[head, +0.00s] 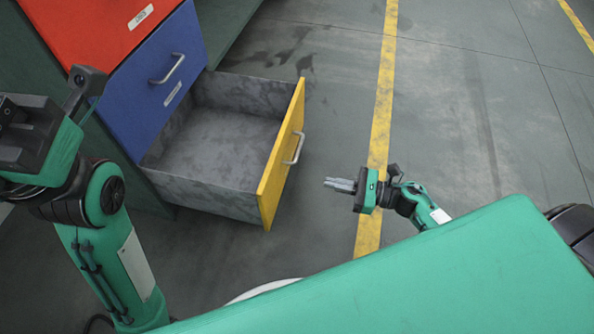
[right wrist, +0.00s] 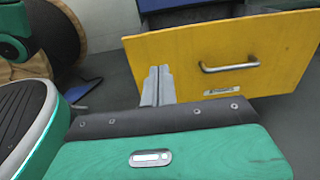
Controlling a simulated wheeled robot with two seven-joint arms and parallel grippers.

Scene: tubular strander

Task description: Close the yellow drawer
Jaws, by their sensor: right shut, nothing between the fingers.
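The yellow drawer (head: 281,158) is pulled far out of the cabinet, and its grey inside is empty. Its front has a metal handle (head: 294,148). My right gripper (head: 328,184) is shut and empty, to the right of the yellow front and apart from it in the head view. In the right wrist view the shut fingers (right wrist: 157,86) show before the left part of the yellow front (right wrist: 222,62), left of the handle (right wrist: 230,67). My left arm is at the left of the head view; its gripper (head: 20,120) shows only in part, and its fingers cannot be made out.
The blue drawer (head: 155,75) and the red drawer (head: 85,25) above are shut. A wooden cable reel (right wrist: 75,30) stands at the upper left of the right wrist view. The floor (head: 460,110) right of the drawer is clear, with yellow lines painted on it.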

